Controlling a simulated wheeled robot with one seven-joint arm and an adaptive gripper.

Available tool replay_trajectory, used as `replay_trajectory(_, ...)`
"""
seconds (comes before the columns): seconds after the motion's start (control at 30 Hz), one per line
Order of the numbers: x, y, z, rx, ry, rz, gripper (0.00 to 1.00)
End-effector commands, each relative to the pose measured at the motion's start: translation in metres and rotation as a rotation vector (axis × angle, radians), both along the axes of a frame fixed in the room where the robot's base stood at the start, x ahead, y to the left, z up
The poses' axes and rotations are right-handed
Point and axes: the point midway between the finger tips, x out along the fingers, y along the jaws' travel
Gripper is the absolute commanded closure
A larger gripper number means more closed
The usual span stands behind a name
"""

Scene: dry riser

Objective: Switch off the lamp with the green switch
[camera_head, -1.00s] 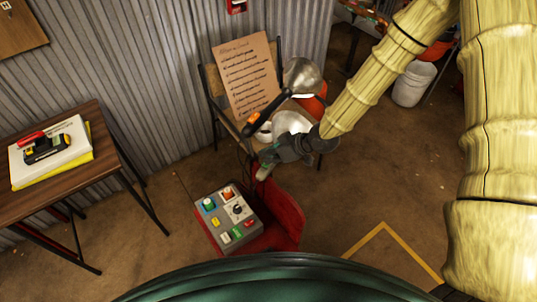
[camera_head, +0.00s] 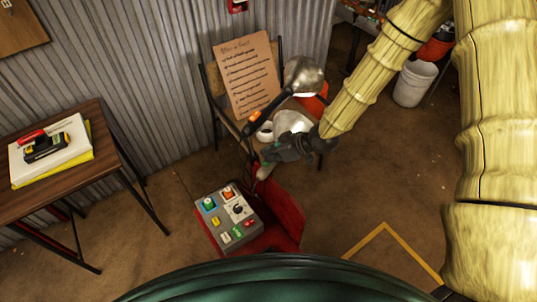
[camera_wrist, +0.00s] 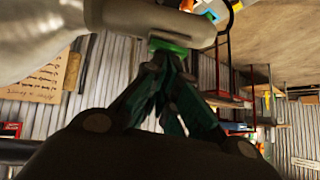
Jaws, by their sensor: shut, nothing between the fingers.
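In the wrist view, a pale grey-white body (camera_wrist: 60,25) crosses the top, with a green switch (camera_wrist: 168,46) on its underside. My gripper (camera_wrist: 165,60) is shut and empty, its fingertips right at the green switch; I cannot tell whether they press it. In the head view my gripper (camera_head: 268,154) is beside the chair seat, and a pale handle end (camera_head: 263,172) shows just below its tips. A white lamp shade (camera_head: 292,121) lies on the seat, partly behind my gripper. A second lamp with a metal shade (camera_head: 304,75) has an orange switch (camera_head: 256,117) on its dark handle.
A grey control box (camera_head: 228,222) with coloured knobs and buttons sits on a red seat (camera_head: 285,212) below my gripper. A paper sign (camera_head: 248,75) leans on the chair back. A wooden table (camera_head: 88,112) stands left, a white bucket (camera_head: 412,85) right.

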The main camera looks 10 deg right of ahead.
Motion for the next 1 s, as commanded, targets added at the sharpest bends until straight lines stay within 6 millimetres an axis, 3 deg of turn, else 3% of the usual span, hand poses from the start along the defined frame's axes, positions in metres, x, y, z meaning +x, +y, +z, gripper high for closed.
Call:
replay_trajectory(0.47,0.003,-0.004,0.0,-0.002,0.001,-0.002,1.0)
replay_trajectory(0.9,0.008,-0.007,0.045,-0.001,0.0,-0.001,1.0)
replay_trajectory(1.0,0.003,-0.017,0.049,0.0,0.0,-0.003,1.0)
